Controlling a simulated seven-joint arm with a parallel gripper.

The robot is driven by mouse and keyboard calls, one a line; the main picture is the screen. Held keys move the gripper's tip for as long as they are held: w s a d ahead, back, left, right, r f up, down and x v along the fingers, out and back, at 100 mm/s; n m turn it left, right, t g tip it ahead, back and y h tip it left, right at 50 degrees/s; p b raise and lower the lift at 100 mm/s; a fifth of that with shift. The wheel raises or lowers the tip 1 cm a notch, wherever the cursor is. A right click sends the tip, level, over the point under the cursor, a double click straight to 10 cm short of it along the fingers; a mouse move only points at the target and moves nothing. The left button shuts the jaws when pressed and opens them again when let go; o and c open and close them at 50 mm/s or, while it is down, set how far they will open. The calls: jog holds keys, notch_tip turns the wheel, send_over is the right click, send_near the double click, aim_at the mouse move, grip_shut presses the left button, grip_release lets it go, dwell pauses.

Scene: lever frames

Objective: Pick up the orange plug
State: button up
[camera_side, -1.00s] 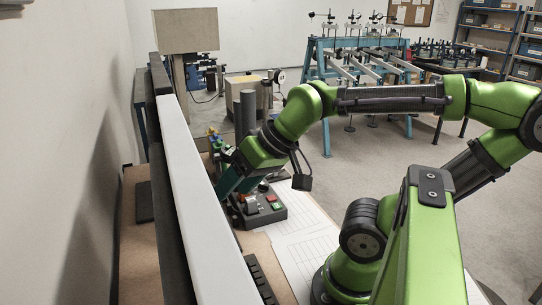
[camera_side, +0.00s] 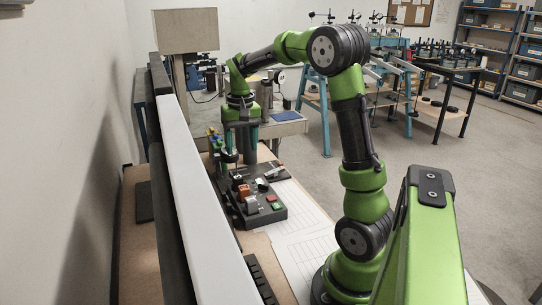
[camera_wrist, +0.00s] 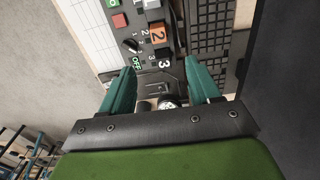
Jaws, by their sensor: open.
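The orange plug (camera_side: 244,190) sits upright on a dark control box (camera_side: 265,217) in the side view. My gripper (camera_side: 240,162) points down above the far part of the box, a little behind the plug in the side view. Its two teal fingers stand apart with nothing between them; the gripper also shows in the wrist view (camera_wrist: 162,70). The plug is apart from both fingers.
A grey-white block (camera_side: 251,204) stands close by the plug. Red (camera_side: 271,198) and green (camera_side: 277,206) buttons are on the box's right. A black rotary knob (camera_wrist: 131,45) shows in the wrist view. A long white-topped wall (camera_side: 195,190) runs left of the box. Paper sheets lie at the right.

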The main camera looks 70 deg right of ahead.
aim_at(243, 187)
notch_tip(243, 187, down, 16)
jog(key=shift+r, duration=0.25)
dwell(0.6)
jog(key=shift+c, duration=0.4)
jog(key=shift+w, duration=0.1)
jog(key=c, duration=1)
